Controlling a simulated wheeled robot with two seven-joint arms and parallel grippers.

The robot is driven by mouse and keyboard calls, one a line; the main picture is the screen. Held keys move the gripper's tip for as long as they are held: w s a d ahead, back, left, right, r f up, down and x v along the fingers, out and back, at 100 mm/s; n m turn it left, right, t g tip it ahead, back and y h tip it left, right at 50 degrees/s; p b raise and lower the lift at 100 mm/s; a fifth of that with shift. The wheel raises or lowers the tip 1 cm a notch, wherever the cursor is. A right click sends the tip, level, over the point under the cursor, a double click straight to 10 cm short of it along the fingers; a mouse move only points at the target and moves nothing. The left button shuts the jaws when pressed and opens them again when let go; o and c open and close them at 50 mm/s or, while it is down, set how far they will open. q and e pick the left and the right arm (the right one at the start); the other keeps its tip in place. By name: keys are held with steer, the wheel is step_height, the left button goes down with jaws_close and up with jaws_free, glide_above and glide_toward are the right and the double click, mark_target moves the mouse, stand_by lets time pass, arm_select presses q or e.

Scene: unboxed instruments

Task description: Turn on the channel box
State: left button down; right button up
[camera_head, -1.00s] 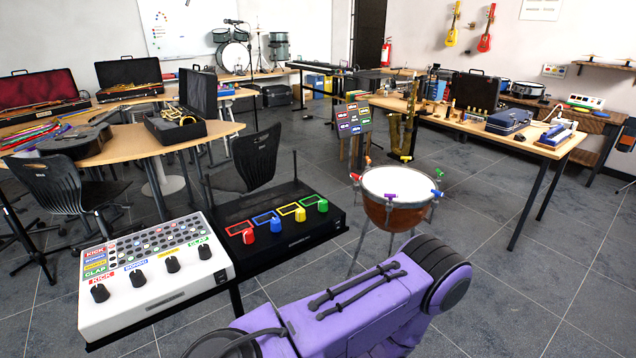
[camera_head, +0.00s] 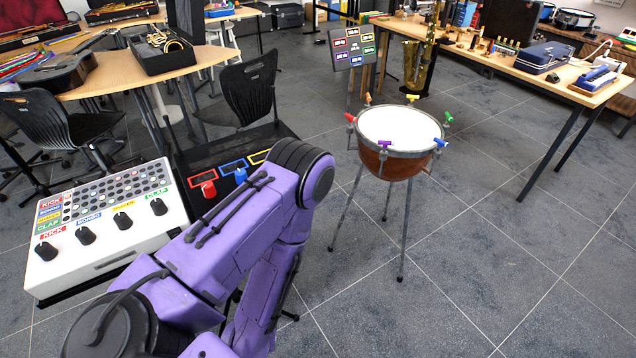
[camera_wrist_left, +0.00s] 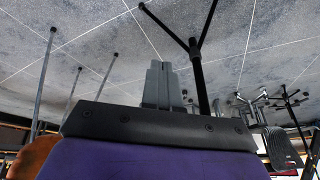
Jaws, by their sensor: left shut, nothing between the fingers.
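A black box (camera_head: 215,150) with an antenna, coloured frames and coloured knobs looks like the channel box; no label that I can read names it. Its red knob (camera_head: 208,188) and blue knob (camera_head: 240,175) show in the head view. My purple arm covers its right front part, including the other knobs. My left gripper (camera_wrist_left: 164,80) shows in the left wrist view, shut and empty, with grey floor and black stand legs beyond it. It is hidden in the head view. My right gripper is not in view.
A white drum pad box (camera_head: 105,255) with black knobs stands left of the black box. A kettle drum (camera_head: 395,126) on thin legs stands to the right. A black chair (camera_head: 248,88) is behind the black box. Floor at the front right is clear.

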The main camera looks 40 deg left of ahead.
arm_select(q)
steer(key=w+d+r+n+t+y+p, duration=0.2)
steer(key=w+r+n+t+y, duration=0.15)
steer(key=w+r+n, duration=0.55)
steer(key=w+d+r+n+t+y+p, duration=0.2)
steer(key=w+r+t, duration=0.25)
steer(key=w, duration=0.95)
steer(key=d+r+n+g+y+p, duration=0.1)
steer(key=d+r+n+g+y, duration=0.1)
steer(key=r+n, duration=0.5)
steer(key=w+d+r+n+g+y, duration=0.1)
steer(key=d+r+n+g+y, duration=0.2)
steer(key=r+n, duration=0.3)
steer(key=shift+w+d+r+n+y+p, duration=0.3)
steer(key=shift+d+r+n+y+p, duration=0.1)
steer(key=shift+d+y, duration=0.4)
steer(key=shift+f, duration=0.1)
steer(key=p+x, duration=0.4)
steer(key=x, duration=1)
